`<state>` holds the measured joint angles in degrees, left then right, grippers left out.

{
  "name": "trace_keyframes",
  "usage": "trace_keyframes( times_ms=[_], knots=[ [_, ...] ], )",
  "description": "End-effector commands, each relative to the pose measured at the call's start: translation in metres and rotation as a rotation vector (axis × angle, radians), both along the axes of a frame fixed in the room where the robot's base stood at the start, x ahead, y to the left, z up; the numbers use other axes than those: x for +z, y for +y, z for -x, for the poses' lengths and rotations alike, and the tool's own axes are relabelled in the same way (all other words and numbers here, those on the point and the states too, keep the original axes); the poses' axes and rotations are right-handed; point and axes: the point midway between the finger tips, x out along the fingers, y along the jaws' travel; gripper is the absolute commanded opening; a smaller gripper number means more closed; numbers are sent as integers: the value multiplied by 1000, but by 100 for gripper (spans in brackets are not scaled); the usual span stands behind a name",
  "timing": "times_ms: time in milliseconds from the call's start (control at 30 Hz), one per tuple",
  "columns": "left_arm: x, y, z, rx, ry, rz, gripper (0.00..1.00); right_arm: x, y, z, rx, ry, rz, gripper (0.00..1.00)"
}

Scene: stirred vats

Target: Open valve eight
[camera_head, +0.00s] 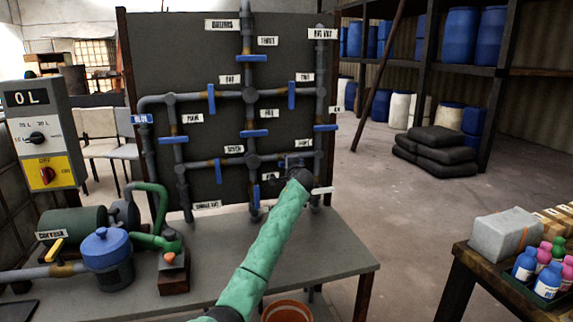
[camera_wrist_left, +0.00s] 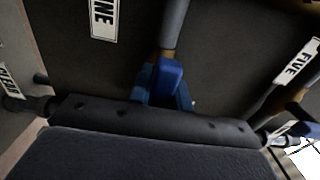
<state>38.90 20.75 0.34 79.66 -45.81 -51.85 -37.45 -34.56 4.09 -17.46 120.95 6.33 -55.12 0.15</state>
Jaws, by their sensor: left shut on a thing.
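The pipe panel (camera_head: 180,60) stands behind the bench and carries several blue valve handles. My left gripper (camera_head: 293,164) is at the lower right pipe run, between the centre joint and the right-hand upright pipe. A label just above it (camera_head: 305,144) is too small to read surely. In the left wrist view a blue valve handle (camera_wrist_left: 167,80) sits at the end of a grey and brown pipe, between labels NINE (camera_wrist_left: 102,18) and FIVE (camera_wrist_left: 297,63). My left gripper is shut on this handle, which fits valve eight's place. The handle's exact angle is unclear. My right gripper is out of view.
The grey bench (camera_head: 330,262) holds a blue-lidded pump (camera_head: 107,252) and green pipework at left. A control box (camera_head: 42,135) reads 0 L. A table with bottles (camera_head: 548,280) is at right. Floor between is open.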

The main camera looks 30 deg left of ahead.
Motion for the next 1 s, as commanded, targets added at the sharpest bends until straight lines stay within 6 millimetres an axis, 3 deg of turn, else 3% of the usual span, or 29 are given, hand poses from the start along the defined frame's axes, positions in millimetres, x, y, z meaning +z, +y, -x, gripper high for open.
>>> trace_keyframes(
  times_ms=[233,267,367,733,1000],
  knots=[
    [-5,0,0,1,5,3,0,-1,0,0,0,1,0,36],
    [-5,0,0,1,5,3,23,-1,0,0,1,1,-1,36],
    [-4,0,0,1,4,2,41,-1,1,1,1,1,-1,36],
    [-2,-4,3,0,1,0,41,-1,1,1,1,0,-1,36],
    [-3,-34,28,-1,1,0,41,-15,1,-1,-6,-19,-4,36]
  ],
)
